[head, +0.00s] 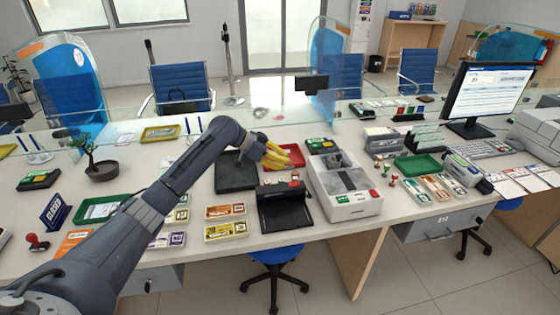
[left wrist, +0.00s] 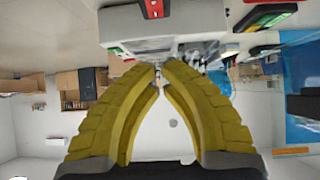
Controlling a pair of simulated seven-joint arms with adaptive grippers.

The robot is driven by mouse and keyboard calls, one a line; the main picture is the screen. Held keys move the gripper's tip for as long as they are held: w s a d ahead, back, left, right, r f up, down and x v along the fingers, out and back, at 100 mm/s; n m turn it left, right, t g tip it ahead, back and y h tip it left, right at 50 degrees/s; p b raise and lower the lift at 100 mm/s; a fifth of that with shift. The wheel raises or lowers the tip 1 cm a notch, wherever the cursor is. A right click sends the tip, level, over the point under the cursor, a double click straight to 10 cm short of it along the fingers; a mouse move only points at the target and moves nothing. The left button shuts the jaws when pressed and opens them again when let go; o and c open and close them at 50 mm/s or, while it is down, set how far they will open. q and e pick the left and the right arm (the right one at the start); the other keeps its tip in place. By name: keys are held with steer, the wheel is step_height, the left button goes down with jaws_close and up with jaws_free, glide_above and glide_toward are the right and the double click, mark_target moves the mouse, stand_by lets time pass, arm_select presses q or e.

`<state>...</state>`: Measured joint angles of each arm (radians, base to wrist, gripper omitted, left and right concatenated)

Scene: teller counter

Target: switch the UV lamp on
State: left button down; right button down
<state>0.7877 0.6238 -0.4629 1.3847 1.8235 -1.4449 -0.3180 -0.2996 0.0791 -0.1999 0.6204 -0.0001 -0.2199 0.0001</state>
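A black device with a hooded top (head: 284,210) stands at the counter's front middle and may be the UV lamp; I cannot read a name or see a glow or switch state. My left gripper (head: 289,160) has yellow fingers and is above the counter, behind the black device, near a red tray (head: 297,152). In the left wrist view its fingertips (left wrist: 161,64) nearly meet with nothing between them, before the grey machine (left wrist: 185,22). My right gripper is not in view.
A dark flat pad (head: 235,173) lies left of the black device. A small green-topped device (head: 320,146) stands behind the grey machine. Banknote trays (head: 225,229) lie at the front left. A glass screen (head: 235,125) runs along the back.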

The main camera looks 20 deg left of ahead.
arm_select(q)
glide_above(297, 182)
steer(key=f, duration=0.3)
steer(key=shift+s+a+f, duration=0.25)
steer(key=shift+f, duration=0.1)
step_height(297, 182, down, 2)
steer(key=shift+w+d+f, duration=0.1)
steer(key=shift+d, duration=0.05)
steer(key=shift+w+d+f, duration=0.1)
steer(key=shift+f, duration=0.9)
